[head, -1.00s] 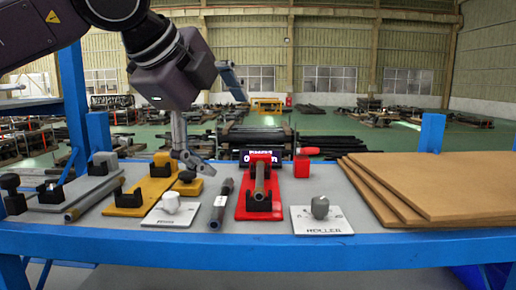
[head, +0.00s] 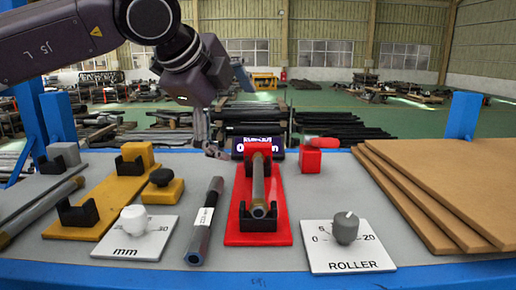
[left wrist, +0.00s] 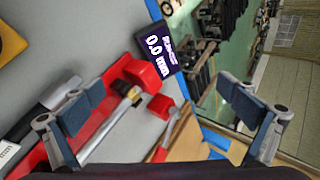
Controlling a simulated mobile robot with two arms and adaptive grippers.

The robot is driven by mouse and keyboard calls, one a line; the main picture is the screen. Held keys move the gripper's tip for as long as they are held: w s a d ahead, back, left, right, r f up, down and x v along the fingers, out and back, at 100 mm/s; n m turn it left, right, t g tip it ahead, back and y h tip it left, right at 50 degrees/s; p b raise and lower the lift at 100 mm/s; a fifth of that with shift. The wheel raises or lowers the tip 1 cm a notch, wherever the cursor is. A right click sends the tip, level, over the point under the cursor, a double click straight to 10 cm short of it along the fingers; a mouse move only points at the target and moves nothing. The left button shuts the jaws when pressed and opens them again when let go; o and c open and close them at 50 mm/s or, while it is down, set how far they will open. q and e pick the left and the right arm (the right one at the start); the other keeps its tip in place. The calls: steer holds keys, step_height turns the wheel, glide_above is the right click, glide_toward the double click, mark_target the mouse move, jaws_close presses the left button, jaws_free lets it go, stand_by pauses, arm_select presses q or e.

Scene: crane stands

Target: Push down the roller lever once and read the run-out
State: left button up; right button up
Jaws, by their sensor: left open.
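The red stand (head: 233,222) holds a grey tube (head: 258,185) lying in its cradles. The roller lever (head: 322,142) is a red bar on a red block (head: 310,160) behind and right of the stand; it looks roughly level. The block also shows in the left wrist view (left wrist: 159,154). The run-out display (head: 240,148) stands behind the red stand; in the left wrist view (left wrist: 161,49) it reads 0.0 mm. My left gripper (head: 210,146) is open and empty, left of the display. Its spread fingers frame the left wrist view (left wrist: 162,96). My right gripper is not seen.
A ROLLER dial card (head: 350,258) lies front right, and an mm dial card (head: 118,246) front left. A dark tube (head: 205,222) lies beside the red stand. A yellow stand (head: 112,200) is at left. Stacked brown boards (head: 440,175) fill the right side.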

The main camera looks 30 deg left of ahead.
arm_select(q)
steer(key=x, duration=0.2)
steer(key=shift+w+a+f, duration=0.1)
steer(key=shift+w+a, duration=0.05)
steer(key=shift+w, duration=0.1)
steer(key=shift+s, duration=0.15)
stand_by(0.3)
steer(key=v, duration=1)
